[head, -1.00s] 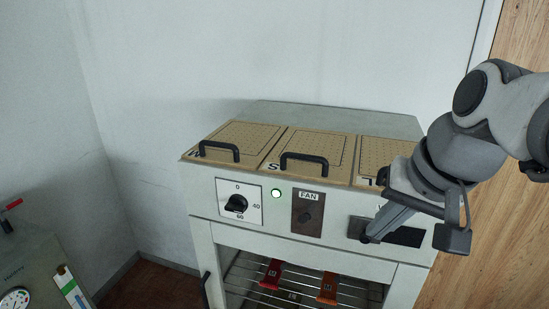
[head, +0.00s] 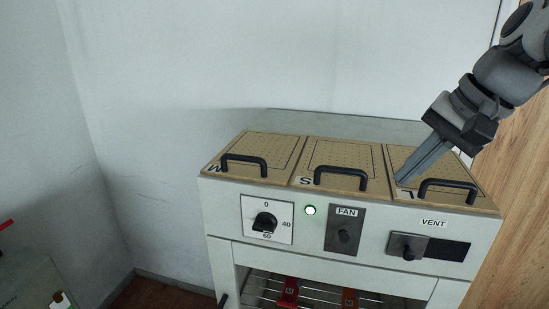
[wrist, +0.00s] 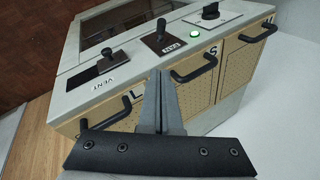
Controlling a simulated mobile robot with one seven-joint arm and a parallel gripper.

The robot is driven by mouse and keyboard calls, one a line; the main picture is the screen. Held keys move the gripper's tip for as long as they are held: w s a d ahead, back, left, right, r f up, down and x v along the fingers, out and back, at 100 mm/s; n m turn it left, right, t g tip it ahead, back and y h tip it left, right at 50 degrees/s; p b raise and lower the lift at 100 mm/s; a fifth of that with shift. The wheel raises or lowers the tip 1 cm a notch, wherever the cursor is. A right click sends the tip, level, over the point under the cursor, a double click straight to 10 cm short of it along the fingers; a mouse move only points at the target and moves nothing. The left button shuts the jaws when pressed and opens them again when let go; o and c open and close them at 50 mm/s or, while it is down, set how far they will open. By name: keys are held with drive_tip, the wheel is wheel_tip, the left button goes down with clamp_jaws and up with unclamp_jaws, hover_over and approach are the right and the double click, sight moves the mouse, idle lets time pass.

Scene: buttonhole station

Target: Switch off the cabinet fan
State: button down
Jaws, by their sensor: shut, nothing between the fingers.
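The cabinet (head: 222,203) has a dark FAN plate (head: 334,238) on its front panel, with a dark toggle switch (head: 344,236) in its middle. The switch also shows in the wrist view (wrist: 161,27), standing out from its plate. A green-white lamp (head: 310,210) is lit left of the FAN plate; it also shows in the wrist view (wrist: 195,36). My gripper (head: 401,183) is shut and empty, above the right-hand lid, up and to the right of the FAN switch. In the wrist view its fingers (wrist: 162,74) point toward the FAN switch, apart from it.
A timer dial (head: 264,221) is left of the lamp, and a VENT slider (head: 408,246) is right of FAN. Several lids have raised black handles (head: 341,177) near my fingers. Space before the panel is clear.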

sight(373, 206)
idle(0.3)
drive_tip(key=x, duration=1)
drive_tip(key=shift+f, duration=0.15)
drive_tip(key=shift+s+a+f, duration=0.45)
drive_tip(key=shift+a+f, duration=0.25)
drive_tip(key=shift+a, duration=0.15)
drive_tip(key=shift+s+a+f, duration=0.15)
drive_tip(key=shift+a+f, duration=0.3)
drive_tip(key=shift+f, duration=0.05)
